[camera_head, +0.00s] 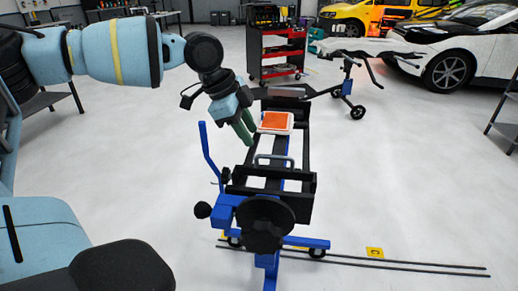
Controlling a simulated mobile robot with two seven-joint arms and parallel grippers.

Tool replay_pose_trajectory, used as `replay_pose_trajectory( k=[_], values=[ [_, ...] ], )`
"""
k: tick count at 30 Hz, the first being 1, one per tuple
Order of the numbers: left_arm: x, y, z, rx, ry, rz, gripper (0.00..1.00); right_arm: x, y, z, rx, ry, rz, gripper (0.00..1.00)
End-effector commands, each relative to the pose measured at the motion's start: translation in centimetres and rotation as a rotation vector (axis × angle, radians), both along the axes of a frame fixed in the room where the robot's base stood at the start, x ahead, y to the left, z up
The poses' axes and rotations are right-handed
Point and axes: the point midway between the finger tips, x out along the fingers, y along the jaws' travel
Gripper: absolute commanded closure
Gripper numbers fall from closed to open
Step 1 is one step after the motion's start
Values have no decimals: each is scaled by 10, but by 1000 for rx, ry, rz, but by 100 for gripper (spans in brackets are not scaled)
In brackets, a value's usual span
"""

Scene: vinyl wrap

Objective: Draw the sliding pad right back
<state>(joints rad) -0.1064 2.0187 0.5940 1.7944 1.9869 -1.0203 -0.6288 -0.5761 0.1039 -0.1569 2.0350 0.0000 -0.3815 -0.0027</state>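An orange-topped pad with a pale rim (276,121), which looks like the sliding pad, sits on the black rails of a blue and black wheeled stand (309,192), toward its far end. My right gripper is out of view.
A round black disc (265,222) and a blue upright lever (210,152) are on the stand's near end and left side. A red tool cart (277,48), a wheeled grey rack (365,48) and cars stand behind. Dark floor rails (400,264) run at the front right. Open floor lies either side.

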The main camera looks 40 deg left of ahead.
Motion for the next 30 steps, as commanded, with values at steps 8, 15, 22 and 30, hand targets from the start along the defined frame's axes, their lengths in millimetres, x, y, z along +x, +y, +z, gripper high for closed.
replay_pose_trajectory(
  k=[8,15,22,30],
  values=[
    [14,-10,-41,0,5,0,67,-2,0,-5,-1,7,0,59],
    [21,-14,-56,0,1,1,67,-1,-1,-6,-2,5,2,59],
    [22,-14,-57,0,-1,1,67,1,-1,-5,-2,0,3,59],
    [22,-14,-57,0,-1,1,95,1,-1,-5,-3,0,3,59]
  ],
)
